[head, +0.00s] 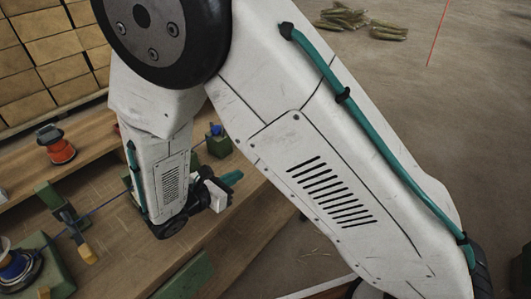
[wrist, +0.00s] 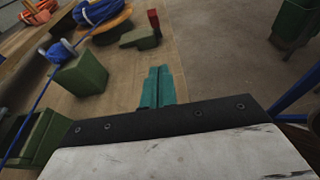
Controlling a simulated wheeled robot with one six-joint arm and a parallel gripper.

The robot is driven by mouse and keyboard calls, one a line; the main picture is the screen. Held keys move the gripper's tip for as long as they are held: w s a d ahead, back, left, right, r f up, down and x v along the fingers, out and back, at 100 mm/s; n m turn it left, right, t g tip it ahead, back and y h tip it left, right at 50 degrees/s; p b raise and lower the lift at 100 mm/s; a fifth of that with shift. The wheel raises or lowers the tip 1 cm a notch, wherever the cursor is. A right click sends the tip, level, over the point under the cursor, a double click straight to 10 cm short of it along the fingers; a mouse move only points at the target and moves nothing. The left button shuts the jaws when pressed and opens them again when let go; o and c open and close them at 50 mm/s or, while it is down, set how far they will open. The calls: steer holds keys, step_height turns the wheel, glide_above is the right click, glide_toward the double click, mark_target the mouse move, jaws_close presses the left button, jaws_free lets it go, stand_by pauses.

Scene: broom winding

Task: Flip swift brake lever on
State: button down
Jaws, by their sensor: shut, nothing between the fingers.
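My gripper (wrist: 158,82) is shut and empty, its two teal fingers together above the wooden bench in the wrist view. In the head view its fingers (head: 232,177) show at the bench's right edge, past my arm. A small red upright piece (wrist: 153,20) stands on a green block (wrist: 138,37) ahead of the fingertips in the wrist view. It looks like the brake lever, but I cannot be sure. The fingers are apart from it. Left of it is an orange-brown wooden disc (wrist: 118,24) with blue cord (wrist: 98,11) on it.
A green block (wrist: 82,74) with a blue cord line (wrist: 34,117) beside it stands left of my fingers. In the head view, an orange pot (head: 60,150) and a yellow-handled piece (head: 87,252) are on the bench. Open floor (wrist: 215,50) lies to the right.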

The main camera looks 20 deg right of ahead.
stand_by(0.3)
steer(key=x, duration=0.9)
steer(key=shift+d, duration=0.25)
steer(key=w+d, duration=0.1)
steer(key=w+d+r, duration=0.1)
steer(key=shift+d+r, duration=0.15)
steer(key=shift+d, duration=0.15)
steer(key=shift+w+d+r, duration=0.2)
steer(key=shift+d+r, duration=0.05)
steer(key=shift+d, duration=0.1)
steer(key=shift+a, duration=0.1)
